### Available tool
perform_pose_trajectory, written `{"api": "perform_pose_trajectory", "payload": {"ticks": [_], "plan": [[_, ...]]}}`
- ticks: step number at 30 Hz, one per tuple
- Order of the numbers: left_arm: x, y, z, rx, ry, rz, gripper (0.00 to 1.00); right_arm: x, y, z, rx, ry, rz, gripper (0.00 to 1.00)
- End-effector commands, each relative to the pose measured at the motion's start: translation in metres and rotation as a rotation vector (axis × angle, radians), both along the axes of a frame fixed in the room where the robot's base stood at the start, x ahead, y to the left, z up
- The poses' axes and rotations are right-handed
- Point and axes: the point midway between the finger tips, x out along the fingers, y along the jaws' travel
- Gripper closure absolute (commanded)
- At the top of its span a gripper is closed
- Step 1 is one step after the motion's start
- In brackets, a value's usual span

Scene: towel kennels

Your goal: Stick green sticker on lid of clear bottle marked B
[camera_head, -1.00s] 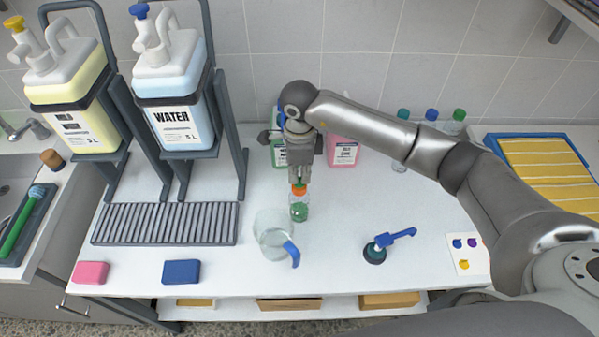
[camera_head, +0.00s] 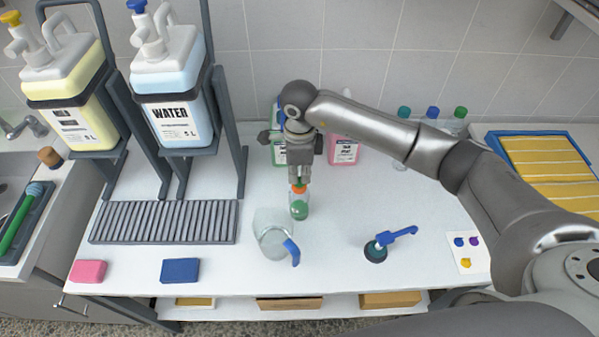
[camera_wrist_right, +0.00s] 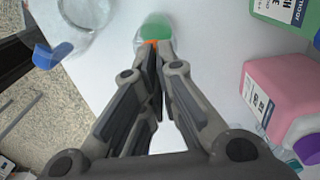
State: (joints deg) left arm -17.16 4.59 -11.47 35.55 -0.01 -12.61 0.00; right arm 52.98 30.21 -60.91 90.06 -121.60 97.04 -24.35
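A small clear bottle with green contents (camera_head: 299,210) and an orange lid (camera_head: 299,189) stands on the table below my right gripper (camera_head: 300,180). No letter on it is readable. The right wrist view shows the fingertips (camera_wrist_right: 158,48) close together at the orange lid, with the green bottle (camera_wrist_right: 155,27) beyond them. What lies between the fingertips is hidden. A white sticker sheet (camera_head: 468,264) at the right carries blue, purple and yellow dots; no green dot shows there. My left gripper is out of view.
A clear jug (camera_head: 270,232) with a blue handle stands just in front of the bottle. Green-labelled and pink bottles (camera_head: 343,150) stand behind the gripper.

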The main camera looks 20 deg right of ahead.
Motion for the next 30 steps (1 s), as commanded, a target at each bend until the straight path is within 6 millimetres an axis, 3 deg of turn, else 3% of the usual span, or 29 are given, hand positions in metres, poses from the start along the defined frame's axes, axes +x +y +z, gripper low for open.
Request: {"api": "perform_pose_trajectory", "payload": {"ticks": [8,15,22,27,30], "plan": [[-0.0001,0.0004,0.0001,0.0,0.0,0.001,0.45,-0.0005,-0.0003,-0.0007,-0.001,0.001,0.0,1.0],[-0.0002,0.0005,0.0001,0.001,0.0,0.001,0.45,-0.0006,-0.0001,-0.0007,-0.001,0.001,0.0,0.7],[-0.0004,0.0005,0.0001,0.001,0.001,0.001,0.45,-0.0008,-0.0002,-0.001,-0.001,0.002,0.0,0.68],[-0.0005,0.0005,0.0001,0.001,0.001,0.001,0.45,-0.0008,-0.0002,-0.0011,-0.001,0.002,0.0,0.47],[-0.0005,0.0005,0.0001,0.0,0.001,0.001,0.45,-0.0008,-0.0001,-0.001,-0.001,0.002,0.0,0.45]]}}
